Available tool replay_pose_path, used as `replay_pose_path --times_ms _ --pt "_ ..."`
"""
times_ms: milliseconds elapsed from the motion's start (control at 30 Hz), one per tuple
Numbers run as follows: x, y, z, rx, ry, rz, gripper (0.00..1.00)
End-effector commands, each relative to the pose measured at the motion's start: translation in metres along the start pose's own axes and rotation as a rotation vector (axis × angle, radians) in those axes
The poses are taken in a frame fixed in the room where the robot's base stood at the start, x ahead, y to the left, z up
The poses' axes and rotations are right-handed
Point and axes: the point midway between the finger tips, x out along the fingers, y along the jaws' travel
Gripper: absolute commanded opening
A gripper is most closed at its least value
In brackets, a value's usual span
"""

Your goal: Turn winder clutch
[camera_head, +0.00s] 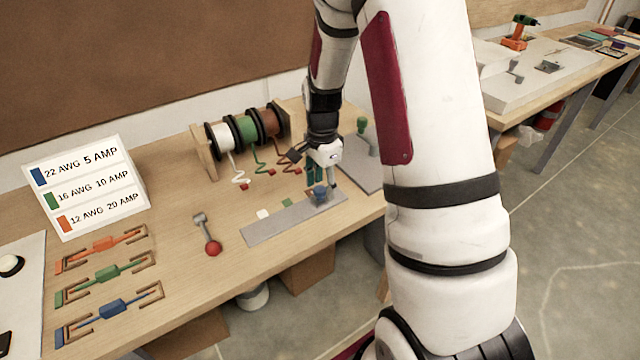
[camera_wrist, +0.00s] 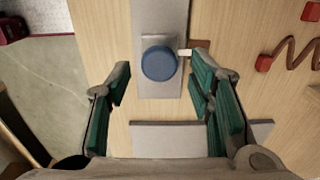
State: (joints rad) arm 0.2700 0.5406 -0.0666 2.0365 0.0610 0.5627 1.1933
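A round blue knob (camera_head: 320,193) sits at the right end of a long grey metal plate (camera_head: 272,227) on the bench. In the wrist view the blue knob (camera_wrist: 159,63) shows from above, with a small pale tab (camera_wrist: 184,52) at its right. No label shows whether this knob is the winder clutch. My gripper (camera_head: 318,178) is just above the knob, pointing down. In the wrist view my gripper (camera_wrist: 159,84) is open, with green-padded fingers on either side of the knob and gaps between. It holds nothing.
Wire spools (camera_head: 243,130) stand behind the plate, with coloured leads in front. A green-knobbed device (camera_head: 362,135) is close to the right of my gripper. A red-ball lever (camera_head: 212,247), a wire chart (camera_head: 85,187) and fuse pieces (camera_head: 108,272) are at left.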

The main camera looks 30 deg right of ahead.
Motion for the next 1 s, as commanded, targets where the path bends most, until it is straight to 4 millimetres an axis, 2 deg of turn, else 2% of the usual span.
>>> replay_pose_path --times_ms 200,333,733,900,1000 --pt "-0.001 0.000 0.001 -0.001 -0.002 0.001 0.48" --pt "-0.010 0.000 0.001 -0.001 -0.001 0.000 0.48" --pt "-0.087 -0.001 0.001 -0.001 0.000 -0.004 0.48" --pt "-0.110 -0.001 0.000 0.000 0.000 -0.001 0.48" --pt "-0.117 0.000 0.000 0.000 0.000 0.000 0.48"
